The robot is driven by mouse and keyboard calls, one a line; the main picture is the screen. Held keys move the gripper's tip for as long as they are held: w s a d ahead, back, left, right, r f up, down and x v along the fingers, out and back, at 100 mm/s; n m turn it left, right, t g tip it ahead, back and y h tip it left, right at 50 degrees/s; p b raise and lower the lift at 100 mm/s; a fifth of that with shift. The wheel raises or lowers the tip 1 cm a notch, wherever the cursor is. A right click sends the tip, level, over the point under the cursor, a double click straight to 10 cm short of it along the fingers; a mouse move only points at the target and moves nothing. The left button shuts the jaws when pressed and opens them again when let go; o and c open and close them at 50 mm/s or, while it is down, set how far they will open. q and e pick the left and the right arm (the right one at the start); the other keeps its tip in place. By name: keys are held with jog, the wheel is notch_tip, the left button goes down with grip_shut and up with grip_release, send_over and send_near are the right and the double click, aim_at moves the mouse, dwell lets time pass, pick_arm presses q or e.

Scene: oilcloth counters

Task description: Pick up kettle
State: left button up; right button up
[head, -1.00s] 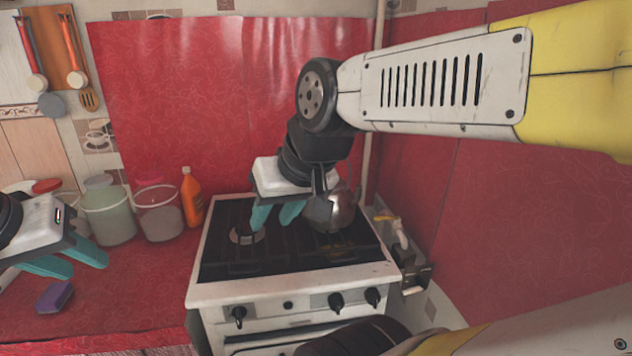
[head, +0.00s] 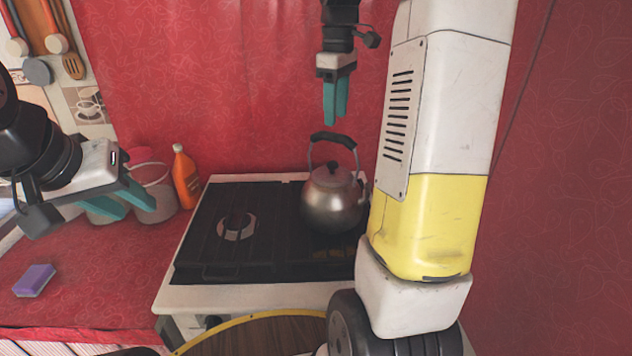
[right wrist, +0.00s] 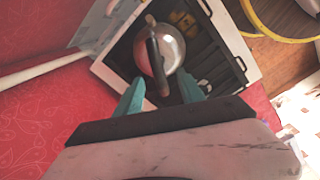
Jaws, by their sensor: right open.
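A metal kettle (head: 333,203) with a black handle stands upright on the right part of the stove top (head: 205,255). My right gripper (head: 335,118) is above the kettle, pointing down, with a gap between its fingertips and the handle. In the right wrist view, the kettle (right wrist: 172,50) and its dark handle lie beyond and between the spread teal fingers (right wrist: 160,92), which hold nothing. My left gripper (head: 140,200) is at the left, over the counter beside the tubs, away from the kettle. Its teal fingers are apart and empty.
An orange bottle (head: 184,178) and a lidded tub (head: 155,200) stand left of the stove. A purple sponge (head: 34,281) lies on the red counter (head: 95,290). A red-covered wall (head: 230,90) rises behind the stove. The left burner is clear.

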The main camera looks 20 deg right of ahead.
aim_at(335, 137)
jog(key=f, duration=0.8)
jog(key=shift+w, duration=0.3)
jog(key=shift+c, duration=0.3)
jog(key=shift+r, duration=0.1)
grip_shut()
jog(key=shift+d+r, duration=0.1)
dwell(0.6)
